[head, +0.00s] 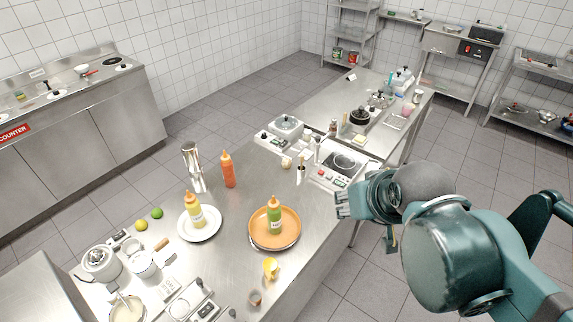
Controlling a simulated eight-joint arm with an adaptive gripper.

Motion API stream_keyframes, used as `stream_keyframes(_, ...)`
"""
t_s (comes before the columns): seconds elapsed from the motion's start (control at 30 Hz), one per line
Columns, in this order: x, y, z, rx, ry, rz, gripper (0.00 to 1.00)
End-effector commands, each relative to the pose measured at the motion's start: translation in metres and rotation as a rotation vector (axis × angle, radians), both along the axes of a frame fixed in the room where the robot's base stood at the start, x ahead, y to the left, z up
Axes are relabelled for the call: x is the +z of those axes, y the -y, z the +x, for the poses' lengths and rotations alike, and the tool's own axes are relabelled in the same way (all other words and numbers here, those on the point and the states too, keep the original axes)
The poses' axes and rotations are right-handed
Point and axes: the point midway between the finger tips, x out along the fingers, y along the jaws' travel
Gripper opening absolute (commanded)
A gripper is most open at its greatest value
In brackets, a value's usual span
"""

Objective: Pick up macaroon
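No macaroon can be made out for certain. A small brownish round thing (255,298) lies at the near right edge of the steel table, and a small beige round thing (286,162) lies further back by the scale; both are too small to identify. My gripper (343,205) is at the right, by the table's right edge, pointing left. It is well apart from both small things. Its fingers are too small and foreshortened to show whether they are open, and nothing clearly shows in them.
On the steel table (235,262) stand an orange plate (290,241) with a green bottle (274,218), a white plate (212,232) with a yellow bottle (194,212), a red bottle (228,172) and a yellow cup (271,268). An induction hob (335,178) is near my gripper.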

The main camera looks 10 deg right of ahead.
Motion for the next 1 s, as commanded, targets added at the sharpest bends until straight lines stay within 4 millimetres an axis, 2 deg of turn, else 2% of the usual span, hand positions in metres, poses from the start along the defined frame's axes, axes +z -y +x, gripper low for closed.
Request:
stream_keyframes(0.27,0.003,-0.001,0.004,-0.012,-0.005,0.010,0.34)
stream_keyframes(0.43,0.010,-0.002,0.016,-0.046,-0.020,0.035,0.34)
stream_keyframes(1.0,0.036,-0.010,0.093,-0.272,-0.113,0.183,0.34)
